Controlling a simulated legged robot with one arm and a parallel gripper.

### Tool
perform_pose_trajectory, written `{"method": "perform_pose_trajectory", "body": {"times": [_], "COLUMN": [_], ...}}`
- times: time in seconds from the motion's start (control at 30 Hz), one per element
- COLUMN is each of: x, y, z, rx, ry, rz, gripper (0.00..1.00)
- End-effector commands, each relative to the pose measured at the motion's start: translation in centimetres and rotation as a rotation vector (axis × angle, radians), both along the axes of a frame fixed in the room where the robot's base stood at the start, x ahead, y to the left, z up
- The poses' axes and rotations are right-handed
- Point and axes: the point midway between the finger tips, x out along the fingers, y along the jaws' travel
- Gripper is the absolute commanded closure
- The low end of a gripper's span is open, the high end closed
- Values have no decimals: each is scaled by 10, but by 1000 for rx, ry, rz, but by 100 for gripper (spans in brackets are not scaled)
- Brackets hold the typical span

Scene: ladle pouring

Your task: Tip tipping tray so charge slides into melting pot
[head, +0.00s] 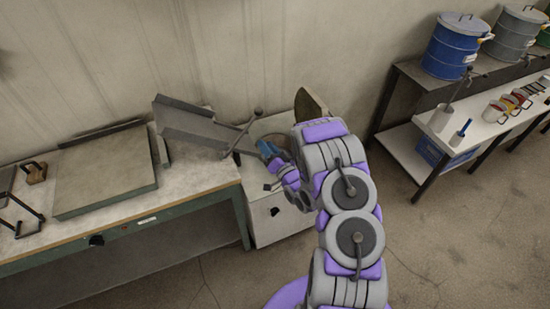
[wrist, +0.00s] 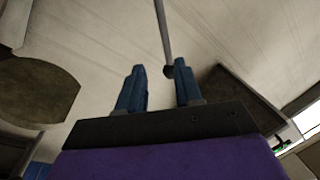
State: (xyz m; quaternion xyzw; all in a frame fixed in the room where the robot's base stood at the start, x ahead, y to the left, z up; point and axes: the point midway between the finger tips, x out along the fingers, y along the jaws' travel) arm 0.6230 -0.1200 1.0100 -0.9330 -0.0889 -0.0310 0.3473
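The tipping tray (head: 195,128) is a grey metal trough tilted at the bench's right end, beside the melting furnace. A lever with ball knobs (head: 241,133) stands at its right side. The pale box furnace (head: 268,212) stands right of the bench with its lid (head: 312,106) raised; my arm hides part of its top, and I cannot make out the pot inside. No charge is discernible. My gripper (head: 268,149) is just right of the lever. In the wrist view its blue fingers (wrist: 158,88) are apart, with a rod's dark ball end (wrist: 168,72) showing in the gap near the right finger; contact is unclear.
A flat grey plate (head: 105,172) lies on the workbench (head: 190,193), with a small brown-handled item (head: 35,172) at far left. Floor at the lower right is clear.

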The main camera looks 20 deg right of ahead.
Motion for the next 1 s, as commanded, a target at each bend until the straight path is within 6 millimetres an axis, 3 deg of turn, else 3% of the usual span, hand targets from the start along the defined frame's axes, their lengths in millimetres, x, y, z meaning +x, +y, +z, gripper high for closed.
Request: {"method": "perform_pose_trajectory", "body": {"times": [0.37,0.6,1.0], "x": [-22,-47,-51], "y": [-3,-7,-6], "z": [-3,-6,-6], "rx": [5,4,3], "ry": [-4,-2,-5], "rz": [-1,-1,1], "gripper": [65,65,65]}}
